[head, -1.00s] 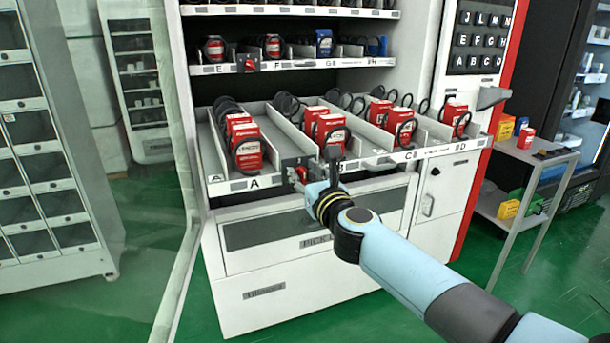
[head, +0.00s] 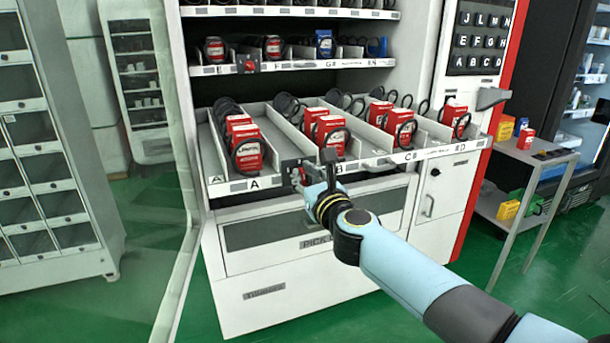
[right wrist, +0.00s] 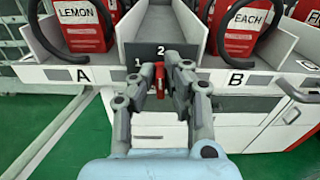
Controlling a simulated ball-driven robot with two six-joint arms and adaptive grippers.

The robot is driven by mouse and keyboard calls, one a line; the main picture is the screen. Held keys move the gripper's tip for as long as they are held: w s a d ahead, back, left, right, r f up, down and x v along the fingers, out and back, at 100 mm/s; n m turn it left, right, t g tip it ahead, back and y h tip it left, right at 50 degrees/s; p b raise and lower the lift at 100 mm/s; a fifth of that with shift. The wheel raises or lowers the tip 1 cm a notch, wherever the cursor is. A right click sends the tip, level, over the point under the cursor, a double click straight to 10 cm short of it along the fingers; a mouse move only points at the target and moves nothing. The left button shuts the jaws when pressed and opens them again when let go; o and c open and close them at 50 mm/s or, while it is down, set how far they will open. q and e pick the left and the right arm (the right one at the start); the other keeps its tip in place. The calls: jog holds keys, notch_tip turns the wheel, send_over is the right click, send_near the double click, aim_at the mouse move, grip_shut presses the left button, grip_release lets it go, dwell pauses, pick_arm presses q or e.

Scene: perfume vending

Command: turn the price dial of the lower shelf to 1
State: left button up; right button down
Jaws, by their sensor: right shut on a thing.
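The lower shelf (head: 225,187) is pulled out of the vending machine, with its lettered front rail facing me. The red price dial (right wrist: 160,82) is on a dark plate (right wrist: 160,52) between labels A and B. The plate shows a 1 at the left and a 2 at the top. In the right wrist view my right gripper (right wrist: 160,70) has its fingers on both sides of the red dial, shut on it. In the head view the right gripper (head: 303,176) covers most of this dial. Its exact pointing is hard to tell. My left gripper is not in view.
Red perfume boxes (head: 247,148) stand in the lower shelf's lanes, just behind the rail. An upper shelf (head: 285,65) has its own red dial (head: 249,65). A glass door (head: 185,230) stands open at the left. A grey side table (head: 535,160) is at the right.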

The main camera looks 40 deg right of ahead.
jog(key=n, duration=0.2)
jog(key=n+p, duration=0.1)
jog(key=n, duration=0.2)
jog(key=shift+a+n+p, duration=0.3)
jog(key=shift+n+p, duration=0.05)
jog(key=shift+n, duration=0.05)
jog(key=n, duration=0.3)
jog(key=n+p, duration=0.1)
jog(key=n, duration=0.1)
jog(key=shift+w+a+f, duration=0.1)
jog(key=shift+a+f, duration=0.1)
jog(key=shift+f, duration=0.1)
jog(key=c, duration=1.4)
grip_release()
jog(key=v, duration=1.2)
jog(key=shift+f, duration=0.15)
